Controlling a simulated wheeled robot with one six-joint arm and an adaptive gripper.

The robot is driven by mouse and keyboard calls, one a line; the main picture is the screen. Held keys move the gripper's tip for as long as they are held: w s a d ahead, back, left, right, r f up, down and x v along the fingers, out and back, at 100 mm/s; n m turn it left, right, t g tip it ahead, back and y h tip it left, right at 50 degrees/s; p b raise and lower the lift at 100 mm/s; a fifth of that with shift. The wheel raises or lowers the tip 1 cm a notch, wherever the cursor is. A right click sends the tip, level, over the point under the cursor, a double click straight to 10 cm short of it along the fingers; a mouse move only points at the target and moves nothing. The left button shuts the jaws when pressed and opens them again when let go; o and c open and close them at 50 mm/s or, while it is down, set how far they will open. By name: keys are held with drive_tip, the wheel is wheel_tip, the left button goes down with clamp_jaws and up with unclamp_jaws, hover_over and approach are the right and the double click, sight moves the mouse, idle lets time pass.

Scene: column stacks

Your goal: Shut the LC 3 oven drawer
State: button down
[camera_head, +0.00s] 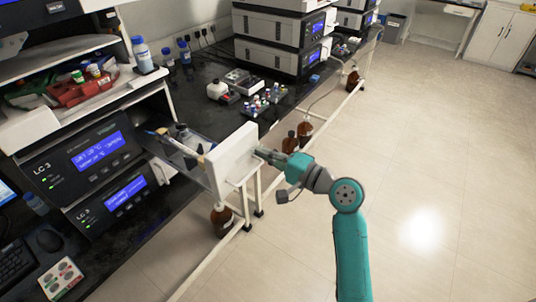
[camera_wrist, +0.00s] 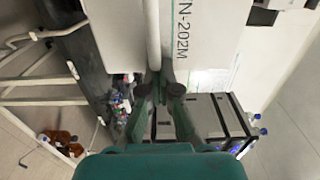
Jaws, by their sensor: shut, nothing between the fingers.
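The LC 3 oven drawer stands pulled out from the LC 3 stack (camera_head: 95,155), its white front panel (camera_head: 234,160) jutting past the bench edge. Its tray (camera_head: 178,158) is exposed, with a bottle and slim items inside. In the wrist view the white front (camera_wrist: 210,40) fills the upper middle, with lettering ending in "N-202M" and a long white handle bar (camera_wrist: 153,35). My gripper (camera_head: 261,155) is shut and empty at the outer face of the front. In the wrist view my gripper (camera_wrist: 161,90) is by the bar's lower end; I cannot tell whether it touches.
Brown bottles (camera_head: 221,219) stand low beneath the bench edge. Vials in racks (camera_head: 263,101) and a white jug (camera_head: 217,89) sit on the black bench (camera_head: 200,75) behind the drawer. A white bench frame (camera_head: 243,196) runs below. The floor (camera_head: 430,150) to the right is clear.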

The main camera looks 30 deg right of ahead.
approach(186, 134)
drive_tip(key=w+a+r, duration=0.1)
drive_tip(key=w, duration=0.3)
drive_tip(key=w+a+r, duration=0.1)
drive_tip(key=w, duration=0.4)
drive_tip(key=w+a+r, duration=0.1)
drive_tip(key=w+r, duration=0.1)
drive_tip(key=w, duration=0.3)
drive_tip(key=shift+r, duration=0.1)
drive_tip(key=shift+w, duration=0.2)
drive_tip(key=shift+w+a+r, duration=0.1)
drive_tip(key=shift+r, duration=0.15)
